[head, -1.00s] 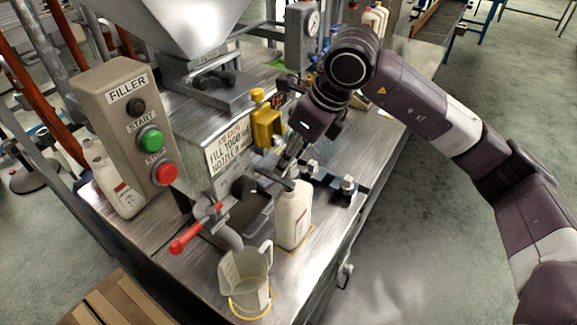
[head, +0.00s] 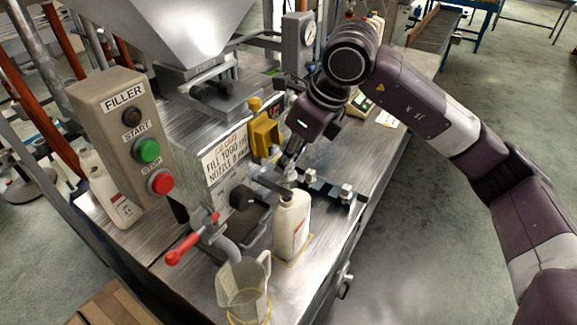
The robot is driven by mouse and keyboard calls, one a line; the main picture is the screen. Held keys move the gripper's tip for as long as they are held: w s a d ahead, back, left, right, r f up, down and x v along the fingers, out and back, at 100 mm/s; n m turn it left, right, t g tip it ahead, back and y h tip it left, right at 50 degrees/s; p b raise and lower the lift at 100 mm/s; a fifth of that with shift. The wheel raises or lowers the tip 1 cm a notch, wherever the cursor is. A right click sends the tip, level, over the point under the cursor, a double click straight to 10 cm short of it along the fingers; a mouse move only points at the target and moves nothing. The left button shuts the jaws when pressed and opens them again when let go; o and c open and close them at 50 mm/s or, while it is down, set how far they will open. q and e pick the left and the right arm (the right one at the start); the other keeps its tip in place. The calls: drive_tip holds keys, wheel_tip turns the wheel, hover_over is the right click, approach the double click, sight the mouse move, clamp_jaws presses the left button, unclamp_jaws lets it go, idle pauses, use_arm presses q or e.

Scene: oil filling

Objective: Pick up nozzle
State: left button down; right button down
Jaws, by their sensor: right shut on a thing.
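My right gripper (head: 288,164) reaches down from the right arm, just behind the white bottle. It is shut on a small metal nozzle, which is mostly hidden by the fingers and the bottle's top. The grip sits at the left end of a dark rack (head: 327,189) on the steel bench. Two other silver-topped nozzles stand in this rack, one near its middle (head: 310,177) and one at its right end (head: 346,192). I cannot tell whether the held nozzle is clear of the rack. My left gripper is not in view.
A white bottle (head: 291,228) stands close in front of the grip. A clear jug (head: 242,287) stands under the filler's spout with its red-handled valve (head: 188,245). The filler's button box (head: 124,130) is at left. The bench's right part is mostly free.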

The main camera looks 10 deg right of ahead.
wheel_tip(320, 180, up, 18)
drive_tip(key=b, duration=0.3)
drive_tip(key=shift+r, duration=0.15)
idle(0.4)
